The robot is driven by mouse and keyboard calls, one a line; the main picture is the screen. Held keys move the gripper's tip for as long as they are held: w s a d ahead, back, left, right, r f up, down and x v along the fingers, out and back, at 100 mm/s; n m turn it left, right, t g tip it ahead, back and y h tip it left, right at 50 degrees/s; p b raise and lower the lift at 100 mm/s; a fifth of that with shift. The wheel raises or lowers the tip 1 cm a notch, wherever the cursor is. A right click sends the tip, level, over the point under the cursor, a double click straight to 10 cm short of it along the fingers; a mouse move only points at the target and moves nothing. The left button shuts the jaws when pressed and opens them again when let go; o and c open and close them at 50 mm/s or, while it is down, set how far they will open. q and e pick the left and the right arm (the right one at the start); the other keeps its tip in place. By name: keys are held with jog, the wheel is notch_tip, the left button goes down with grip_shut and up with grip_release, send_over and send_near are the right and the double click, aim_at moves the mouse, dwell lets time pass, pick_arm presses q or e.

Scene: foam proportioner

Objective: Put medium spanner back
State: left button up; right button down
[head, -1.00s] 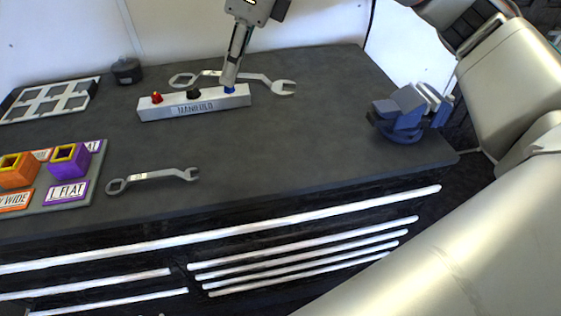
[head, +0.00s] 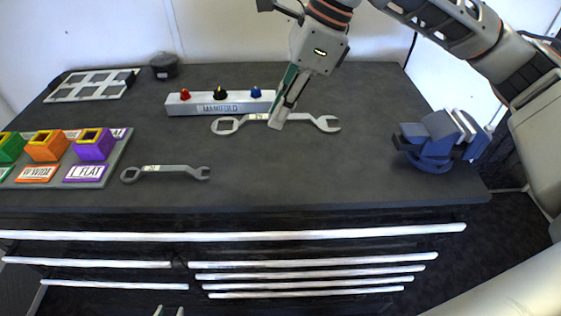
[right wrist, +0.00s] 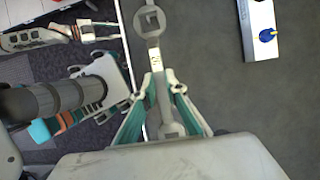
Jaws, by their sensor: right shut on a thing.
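A long grey spanner (head: 318,121) with a pale label lies across my right gripper (head: 282,115), in front of the manifold's right part in the head view. The right gripper is shut on its shaft. In the right wrist view the spanner (right wrist: 153,52) runs up between the teal fingers (right wrist: 162,112), ring end away from the palm. Its height above the table cannot be told. A smaller grey spanner (head: 166,173), also labelled, lies on the table at front left. My left gripper (head: 169,312) shows only two separated fingertips at the bottom edge; it is open.
The white manifold block (head: 222,106) has red, black and blue knobs. A pale compartment frame (head: 92,86) and dark pot (head: 164,66) stand behind at left. Coloured blocks sit on a grey board (head: 122,150). A blue vise (head: 440,140) stands right. The middle front table is clear.

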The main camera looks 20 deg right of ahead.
aim_at(307, 116)
notch_tip(307, 116, down, 13)
jog(key=shift+r, duration=0.1)
dwell(0.4)
jog(key=shift+f, duration=0.3)
jog(key=c, duration=2)
grip_release()
jog(key=shift+c, duration=0.2)
jog(key=shift+r, duration=0.1)
jog(key=shift+r, duration=0.2)
jog(key=v, duration=1.2)
jog(key=shift+d+f, duration=0.1)
jog(key=shift+d, duration=0.05)
jog(key=shift+s, duration=0.15)
